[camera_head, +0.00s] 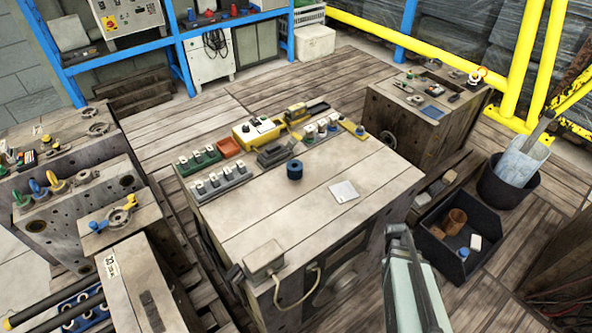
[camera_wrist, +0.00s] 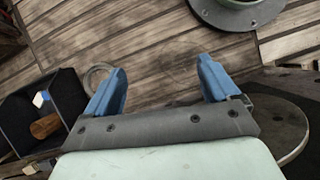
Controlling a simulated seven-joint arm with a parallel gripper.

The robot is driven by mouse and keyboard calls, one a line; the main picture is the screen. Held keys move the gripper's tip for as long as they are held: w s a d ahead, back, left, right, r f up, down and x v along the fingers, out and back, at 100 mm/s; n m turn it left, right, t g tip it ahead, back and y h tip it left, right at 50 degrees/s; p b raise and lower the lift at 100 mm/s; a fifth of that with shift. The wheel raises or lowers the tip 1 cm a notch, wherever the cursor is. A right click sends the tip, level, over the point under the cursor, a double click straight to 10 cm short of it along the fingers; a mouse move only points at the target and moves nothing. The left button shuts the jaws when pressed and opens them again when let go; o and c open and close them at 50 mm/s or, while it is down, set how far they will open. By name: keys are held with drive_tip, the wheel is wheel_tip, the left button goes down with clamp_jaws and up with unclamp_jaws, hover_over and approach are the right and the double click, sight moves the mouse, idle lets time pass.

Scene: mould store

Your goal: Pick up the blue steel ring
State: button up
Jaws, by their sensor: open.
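The blue steel ring (camera_head: 294,170) is a short dark blue cylinder in the head view. It stands on the middle of the pale top of the central block (camera_head: 290,215). My gripper (camera_head: 396,232) is at the lower right in the head view, apart from the ring, near the block's right side. In the wrist view the two blue fingers of my gripper (camera_wrist: 158,78) are spread with nothing between them. Wooden planks (camera_wrist: 150,40) show beyond them. I do not see the ring in the wrist view.
Close behind the ring are a dark grey device (camera_head: 275,154), an orange tray (camera_head: 229,147) and a yellow tool case (camera_head: 258,132). A white square (camera_head: 344,191) lies to its right. A grey box (camera_head: 263,258) is at the front left. The block top around the ring is largely clear.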

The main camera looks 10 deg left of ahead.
drive_tip(key=w+d+r+n+t+h, duration=0.2)
drive_tip(key=w+d+r+n, duration=0.25)
drive_tip(key=w+r, duration=1)
drive_tip(key=w+a+r+n, duration=0.1)
drive_tip(key=w+r, duration=0.2)
drive_tip(key=r, duration=0.1)
drive_tip(key=w+a+r+t, duration=0.1)
drive_tip(key=w+a+r, duration=0.1)
drive_tip(key=r, duration=0.3)
drive_tip(key=w+a+r+n, duration=0.1)
drive_tip(key=w+r, duration=0.3)
drive_tip(key=w, duration=0.1)
drive_tip(key=shift+a+r+n+t, duration=0.25)
drive_tip(key=shift+a+n+t, duration=0.05)
drive_tip(key=shift+a+n, duration=0.05)
drive_tip(key=w+a+r+n+y, duration=0.1)
drive_tip(key=a+r, duration=0.1)
drive_tip(key=a, duration=0.6)
drive_tip(key=w+a+r+n+y, duration=0.1)
drive_tip(key=w+a+r, duration=0.15)
drive_tip(key=a, duration=0.65)
wheel_tip(320, 180, up, 7)
drive_tip(key=n+y, duration=0.3)
hover_over(294, 165)
drive_tip(key=shift+t, duration=0.4)
drive_tip(key=shift+d+f, duration=0.1)
drive_tip(key=shift+f, duration=6.7)
clamp_jaws()
